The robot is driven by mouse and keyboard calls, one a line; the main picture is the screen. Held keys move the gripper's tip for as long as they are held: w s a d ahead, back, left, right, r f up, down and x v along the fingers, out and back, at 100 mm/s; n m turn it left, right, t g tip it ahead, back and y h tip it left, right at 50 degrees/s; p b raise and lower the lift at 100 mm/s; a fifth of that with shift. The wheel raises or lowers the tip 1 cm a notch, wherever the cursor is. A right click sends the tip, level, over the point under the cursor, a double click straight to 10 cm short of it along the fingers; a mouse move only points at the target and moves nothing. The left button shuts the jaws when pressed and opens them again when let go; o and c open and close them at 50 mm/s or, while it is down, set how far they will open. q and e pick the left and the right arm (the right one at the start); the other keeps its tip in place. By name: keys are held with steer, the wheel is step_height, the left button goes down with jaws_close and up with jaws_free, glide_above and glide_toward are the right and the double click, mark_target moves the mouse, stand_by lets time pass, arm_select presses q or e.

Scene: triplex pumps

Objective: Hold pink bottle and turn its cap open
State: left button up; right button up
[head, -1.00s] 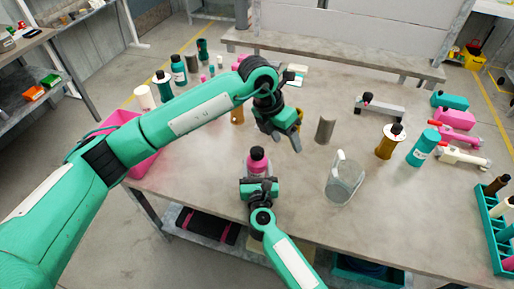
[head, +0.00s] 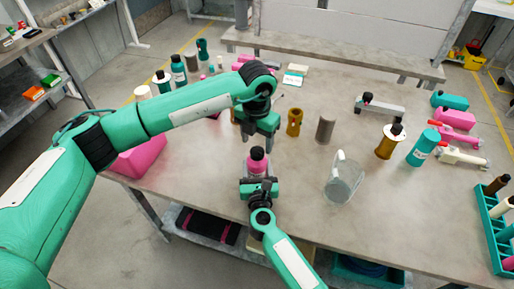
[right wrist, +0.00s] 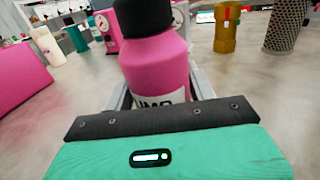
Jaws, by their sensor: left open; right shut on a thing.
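The pink bottle (head: 257,166) stands upright near the table's front edge, with its black cap (head: 257,153) on. In the right wrist view the bottle (right wrist: 157,72) is large, with a white label low on its body; its cap (right wrist: 143,16) is cut by the top edge. My right gripper (head: 259,181) is shut on the bottle from the front side; its fingers lie on both sides of the body. My left gripper (head: 259,137) is open and empty, fingers pointing down, just above and behind the cap. I cannot tell whether it touches the cap.
A clear pitcher (head: 343,180) stands right of the bottle. A brass part (head: 294,122) and a grey cylinder (head: 325,130) stand behind. A pink bin (head: 140,160) is at the left under my left arm. Several bottles and a teal rack (head: 497,240) are at the right.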

mark_target(257, 150)
arm_select(q)
steer(key=shift+f, duration=1.85)
steer(key=c, duration=1)
steer(key=n, duration=0.3)
steer(key=shift+n, duration=2.2)
